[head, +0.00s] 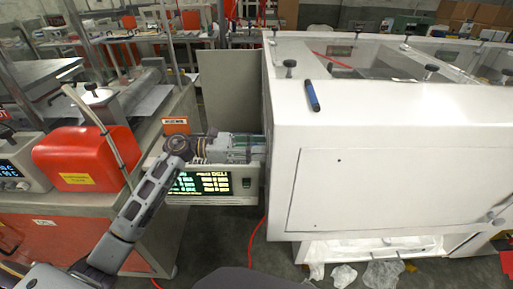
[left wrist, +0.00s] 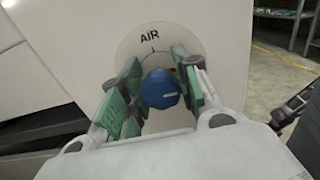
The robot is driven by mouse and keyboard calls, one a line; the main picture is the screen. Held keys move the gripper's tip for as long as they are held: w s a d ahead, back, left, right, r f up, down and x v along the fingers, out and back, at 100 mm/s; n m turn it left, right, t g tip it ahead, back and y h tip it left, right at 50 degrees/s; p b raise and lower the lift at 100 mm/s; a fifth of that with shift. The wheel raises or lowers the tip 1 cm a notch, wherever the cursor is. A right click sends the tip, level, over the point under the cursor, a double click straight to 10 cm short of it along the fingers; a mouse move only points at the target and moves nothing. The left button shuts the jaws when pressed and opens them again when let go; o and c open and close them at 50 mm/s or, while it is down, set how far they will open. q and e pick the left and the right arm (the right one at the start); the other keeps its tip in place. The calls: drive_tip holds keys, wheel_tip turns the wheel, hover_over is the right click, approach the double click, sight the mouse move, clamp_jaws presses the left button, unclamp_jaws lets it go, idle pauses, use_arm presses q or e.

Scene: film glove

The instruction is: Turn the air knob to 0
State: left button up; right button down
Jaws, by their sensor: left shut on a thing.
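The blue air knob (left wrist: 161,89) sits on a round dial plate (left wrist: 153,46) marked "AIR" in the left wrist view. A white line on its face lies nearly level. My left gripper (left wrist: 160,80) has its green-padded fingers on both sides of the knob and is shut on it. In the head view my left gripper (head: 238,148) reaches the left side of the large white glove box (head: 385,125). The knob is hidden there. No 0 mark can be read. My right gripper is not in view.
A grey device with a lit green display (head: 200,183) stands below my left gripper. A red box (head: 86,158) sits on the bench at the left. A red cable (head: 256,240) hangs to the floor.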

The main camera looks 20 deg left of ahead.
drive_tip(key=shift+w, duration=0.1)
use_arm(q)
drive_tip(key=shift+n, duration=0.3)
drive_tip(key=shift+n+p, duration=0.3)
drive_tip(key=shift+n, duration=0.2)
drive_tip(key=shift+n+p, duration=0.3)
drive_tip(key=shift+n, duration=0.4)
drive_tip(key=n+p, duration=0.5)
drive_tip(key=n, duration=0.3)
drive_tip(key=shift+w+a+n, duration=0.1)
drive_tip(key=shift+w+n, duration=0.05)
drive_tip(key=shift+n, duration=0.15)
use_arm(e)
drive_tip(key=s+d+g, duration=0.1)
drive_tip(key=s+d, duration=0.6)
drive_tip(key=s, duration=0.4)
use_arm(q)
drive_tip(key=n+p, duration=0.4)
drive_tip(key=shift+n, duration=0.4)
drive_tip(key=shift+f+n+p, duration=0.1)
drive_tip(key=shift+n+p, duration=0.4)
drive_tip(key=shift+p, duration=0.1)
drive_tip(key=shift+f+n, duration=0.1)
drive_tip(key=shift+n, duration=0.3)
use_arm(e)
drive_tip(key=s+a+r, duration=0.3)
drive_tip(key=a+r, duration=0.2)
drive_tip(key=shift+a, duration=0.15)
